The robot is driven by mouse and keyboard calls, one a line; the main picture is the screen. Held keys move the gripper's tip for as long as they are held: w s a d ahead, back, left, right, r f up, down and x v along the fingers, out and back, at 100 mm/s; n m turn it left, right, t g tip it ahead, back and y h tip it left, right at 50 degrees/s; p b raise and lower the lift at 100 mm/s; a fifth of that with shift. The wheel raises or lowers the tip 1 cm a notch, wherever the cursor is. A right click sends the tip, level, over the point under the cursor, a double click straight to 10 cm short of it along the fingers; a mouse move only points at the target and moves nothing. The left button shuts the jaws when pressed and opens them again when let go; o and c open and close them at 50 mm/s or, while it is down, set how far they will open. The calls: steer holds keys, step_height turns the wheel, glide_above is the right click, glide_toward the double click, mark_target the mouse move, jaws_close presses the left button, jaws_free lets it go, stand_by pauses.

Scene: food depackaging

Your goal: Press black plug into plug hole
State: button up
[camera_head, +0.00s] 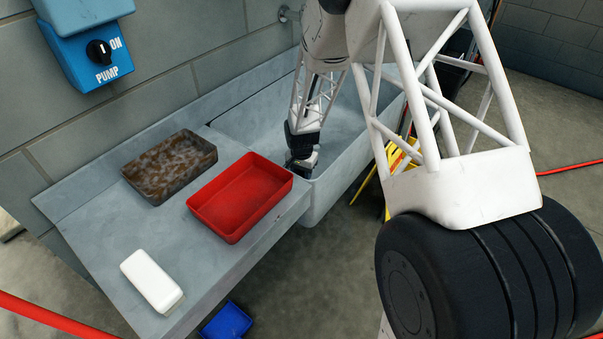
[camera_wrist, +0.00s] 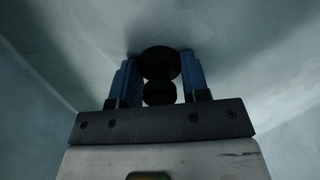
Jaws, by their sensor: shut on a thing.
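In the wrist view, my gripper (camera_wrist: 160,85) has its blue-padded fingers on either side of the black plug (camera_wrist: 160,62), shut on it. The plug shows a wide round disc with a smaller round knob nearer the palm. Pale grey sink surfaces surround it. In the head view, my gripper (camera_head: 303,165) is down inside the grey sink basin (camera_head: 345,165), near its left end beside the counter. The plug cannot be made out there. The plug hole is not visible in either view, so I cannot tell whether the plug touches it.
On the counter left of the basin are a red tray (camera_head: 240,195), a dirty brown tray (camera_head: 168,165) and a white block (camera_head: 152,280). A blue pump switch box (camera_head: 90,45) is on the wall. A blue container (camera_head: 227,320) and a yellow object (camera_head: 372,185) are below.

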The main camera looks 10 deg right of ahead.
steer(key=shift+s+f, duration=0.1)
steer(key=shift+f, duration=0.4)
stand_by(0.7)
steer(key=shift+r, duration=0.2)
steer(key=shift+r, duration=2.65)
steer(key=shift+w, duration=0.2)
steer(key=w+d+r+n, duration=0.1)
steer(key=w+d+r, duration=0.1)
steer(key=w, duration=0.7)
steer(key=w+d+r+n, duration=0.2)
steer(key=w+d, duration=0.3)
steer(key=w, duration=0.4)
steer(key=shift+w+d+r, duration=0.2)
steer(key=shift+w+r, duration=0.15)
steer(key=shift+r, duration=0.1)
